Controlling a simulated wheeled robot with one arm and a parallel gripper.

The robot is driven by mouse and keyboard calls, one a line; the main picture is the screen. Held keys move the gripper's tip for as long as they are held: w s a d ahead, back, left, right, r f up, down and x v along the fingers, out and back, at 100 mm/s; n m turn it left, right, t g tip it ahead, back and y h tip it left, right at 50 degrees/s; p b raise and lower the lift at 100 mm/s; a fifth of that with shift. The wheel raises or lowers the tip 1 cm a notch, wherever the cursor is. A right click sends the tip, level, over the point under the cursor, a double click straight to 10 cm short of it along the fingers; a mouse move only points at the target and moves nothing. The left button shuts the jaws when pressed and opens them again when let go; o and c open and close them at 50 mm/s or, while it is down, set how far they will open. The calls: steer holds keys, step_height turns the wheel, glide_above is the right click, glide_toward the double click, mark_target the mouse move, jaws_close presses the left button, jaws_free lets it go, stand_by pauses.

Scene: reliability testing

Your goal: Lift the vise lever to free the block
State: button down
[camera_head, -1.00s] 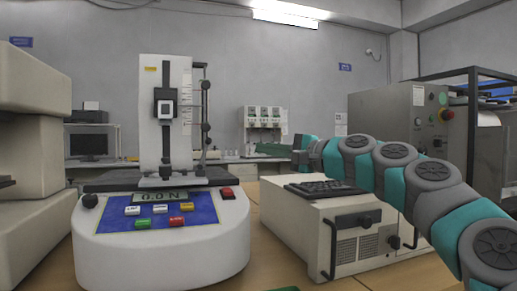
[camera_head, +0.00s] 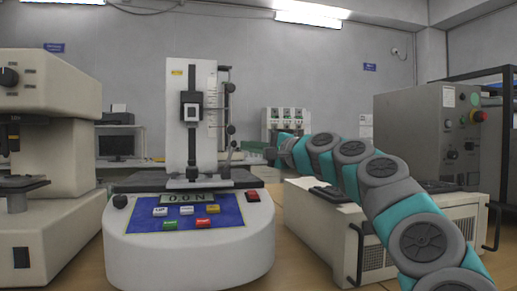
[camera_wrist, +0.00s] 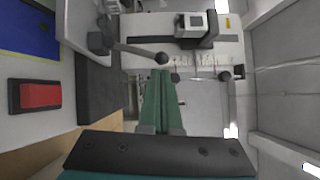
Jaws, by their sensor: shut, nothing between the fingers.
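The test stand (camera_head: 190,250) has a white column, a blue button panel and a display reading 0.0 N. A small vise (camera_wrist: 100,42) sits on its dark platform. The vise lever, a thin rod ending in a dark ball (camera_wrist: 162,58), points toward my fingers in the wrist view. My gripper (camera_wrist: 160,75) has its green fingers together, empty, with the tips just short of the ball; I cannot tell if they touch. In the head view my gripper (camera_head: 250,147) is right of the column. I cannot make out the block.
A beige cabinet unit (camera_head: 340,235) stands right of the test stand, partly behind my arm. A grey control cabinet (camera_head: 425,130) is farther right. A beige instrument (camera_head: 50,170) stands close on the left. A red button (camera_wrist: 40,95) lies beside the platform.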

mark_target(234, 141)
stand_by(0.3)
steer(key=a+n+p, duration=0.1)
steer(key=r+n+h+p, duration=0.1)
steer(key=p, duration=0.1)
steer(key=a+n+g+p, duration=0.1)
steer(key=shift+s+a+r+h+p, duration=0.3)
steer(key=shift+s+r+h+p, duration=0.05)
steer(key=shift+s+h, duration=0.05)
